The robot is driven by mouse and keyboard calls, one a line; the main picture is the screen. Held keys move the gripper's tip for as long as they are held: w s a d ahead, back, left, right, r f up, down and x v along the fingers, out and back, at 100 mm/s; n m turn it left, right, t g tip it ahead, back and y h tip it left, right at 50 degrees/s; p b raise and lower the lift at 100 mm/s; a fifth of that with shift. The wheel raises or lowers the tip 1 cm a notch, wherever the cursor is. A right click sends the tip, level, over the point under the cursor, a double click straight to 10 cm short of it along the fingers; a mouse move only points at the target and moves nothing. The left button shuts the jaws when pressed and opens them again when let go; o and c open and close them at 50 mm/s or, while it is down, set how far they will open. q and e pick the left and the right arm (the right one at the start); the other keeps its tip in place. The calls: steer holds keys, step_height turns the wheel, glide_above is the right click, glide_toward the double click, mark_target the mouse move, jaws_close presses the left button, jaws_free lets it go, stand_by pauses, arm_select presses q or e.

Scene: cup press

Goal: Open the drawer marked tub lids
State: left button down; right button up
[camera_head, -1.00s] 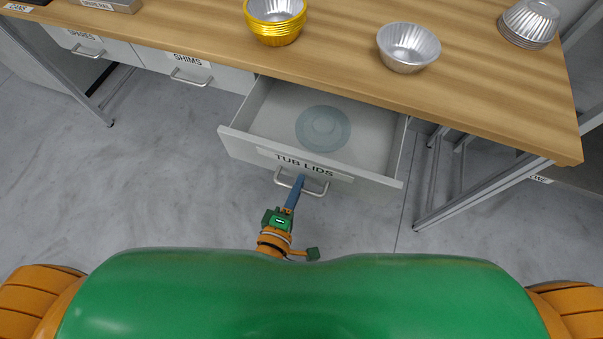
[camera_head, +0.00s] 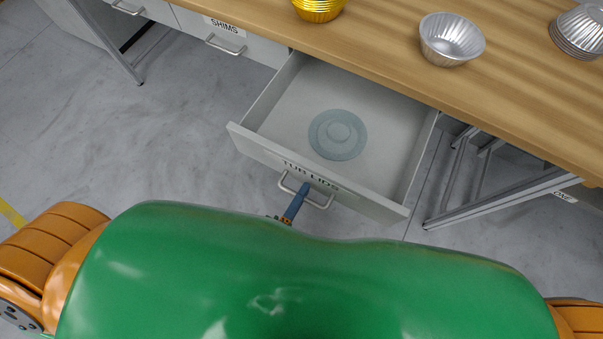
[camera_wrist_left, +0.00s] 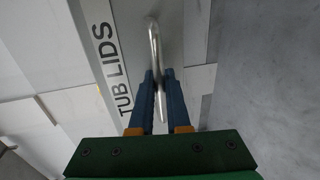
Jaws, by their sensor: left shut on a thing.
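The drawer marked tub lids (camera_head: 264,151) is pulled out from under the wooden bench, so its inside shows. A round translucent lid (camera_head: 337,134) lies in it. My left gripper (camera_head: 297,197) is shut on the drawer's metal bar handle (camera_head: 318,202). In the left wrist view the two blue fingers (camera_wrist_left: 156,76) stand on either side of the handle (camera_wrist_left: 153,42), beside the TUB LIDS label (camera_wrist_left: 110,60). My body hides most of the left arm in the head view. My right gripper is not in view.
The wooden bench (camera_head: 520,115) carries a silver tin (camera_head: 450,40), a gold tin stack (camera_head: 318,8) and a silver stack (camera_head: 580,30). The shims drawer (camera_head: 225,40) is shut at the left. A bench leg (camera_head: 490,200) stands at the right. Grey floor (camera_head: 150,150) is clear at the left.

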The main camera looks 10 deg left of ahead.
arm_select(q)
steer(key=c, duration=0.9)
jaws_free()
steer(key=shift+s, duration=0.1)
steer(key=v, duration=0.7)
steer(key=shift+b, duration=0.3)
